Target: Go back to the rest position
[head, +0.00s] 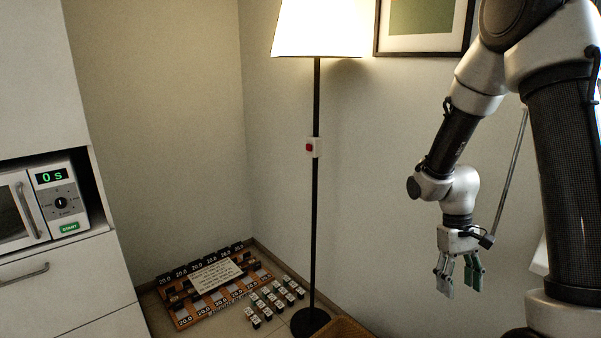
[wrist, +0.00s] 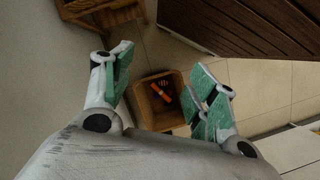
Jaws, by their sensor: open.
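My gripper (head: 459,274) hangs at the right of the head view, pointing down, with its fingers apart and nothing between them. My arm is folded above it, in front of the wall. In the wrist view my gripper (wrist: 160,88) shows its green finger pads spread wide. Beyond the fingers, well below, a brown box (wrist: 158,101) stands on the tiled floor with an orange and dark item (wrist: 160,92) inside. The gripper touches nothing that I can see.
A floor lamp (head: 316,190) with a red switch stands left of my arm. A wooden rack (head: 214,283) and several small blocks (head: 275,299) lie on the floor. A microwave (head: 45,205) sits in the left cabinet. A dark wooden surface (wrist: 250,25) shows in the wrist view.

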